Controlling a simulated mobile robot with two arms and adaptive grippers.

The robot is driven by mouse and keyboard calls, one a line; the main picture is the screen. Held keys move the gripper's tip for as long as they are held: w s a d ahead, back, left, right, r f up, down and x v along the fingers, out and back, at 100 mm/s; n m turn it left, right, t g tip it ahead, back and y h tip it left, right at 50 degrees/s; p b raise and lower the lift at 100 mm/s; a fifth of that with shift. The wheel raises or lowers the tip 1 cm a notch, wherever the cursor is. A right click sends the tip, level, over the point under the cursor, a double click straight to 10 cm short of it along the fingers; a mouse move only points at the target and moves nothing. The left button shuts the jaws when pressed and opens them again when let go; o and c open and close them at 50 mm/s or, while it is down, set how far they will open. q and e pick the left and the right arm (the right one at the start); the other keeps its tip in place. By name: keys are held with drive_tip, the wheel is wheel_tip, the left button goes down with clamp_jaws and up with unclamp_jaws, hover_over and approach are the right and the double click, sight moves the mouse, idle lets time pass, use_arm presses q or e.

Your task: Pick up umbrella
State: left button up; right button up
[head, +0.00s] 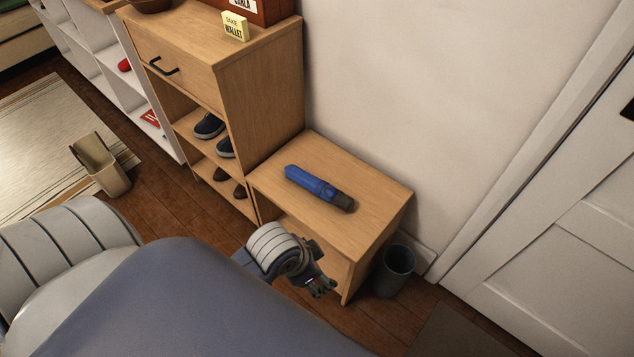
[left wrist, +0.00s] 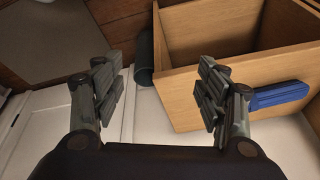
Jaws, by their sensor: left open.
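A folded blue umbrella (head: 312,182) with a dark handle end lies on top of the low wooden bench (head: 375,190) in the head view. It also shows in the left wrist view (left wrist: 280,96) at the right, partly hidden behind a finger. My left gripper (head: 322,287) is in front of the bench and lower than its top in the head view, apart from the umbrella. In the left wrist view my left gripper (left wrist: 160,90) has its fingers wide apart with nothing between them. My right gripper is not in view.
A dark bin (head: 393,270) stands right of the bench by the wall. A taller wooden cabinet (head: 262,85) with shoes on its shelves adjoins the bench at the left. A white door (head: 560,220) is at the right. The bench top around the umbrella is clear.

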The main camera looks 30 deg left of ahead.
use_arm(q)
drive_tip(key=w+d+m, duration=0.1)
drive_tip(key=w+m, duration=0.4)
drive_tip(key=w, duration=0.1)
drive_tip(key=m, duration=0.9)
approach(328, 191)
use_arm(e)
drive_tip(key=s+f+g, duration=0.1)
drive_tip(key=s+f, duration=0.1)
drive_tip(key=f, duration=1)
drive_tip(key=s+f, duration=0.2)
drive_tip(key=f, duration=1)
use_arm(q)
drive_tip(key=shift+y, duration=0.3)
drive_tip(key=x, duration=0.1)
drive_tip(key=b+x, duration=0.1)
drive_tip(key=x, duration=0.2)
drive_tip(key=shift+d+f+b, duration=0.25)
drive_tip(key=shift+d+b, duration=0.1)
drive_tip(key=shift+b+x, duration=0.85)
drive_tip(key=shift+x, duration=1.8)
drive_tip(key=shift+w+f, duration=0.15)
drive_tip(key=shift+f, duration=0.2)
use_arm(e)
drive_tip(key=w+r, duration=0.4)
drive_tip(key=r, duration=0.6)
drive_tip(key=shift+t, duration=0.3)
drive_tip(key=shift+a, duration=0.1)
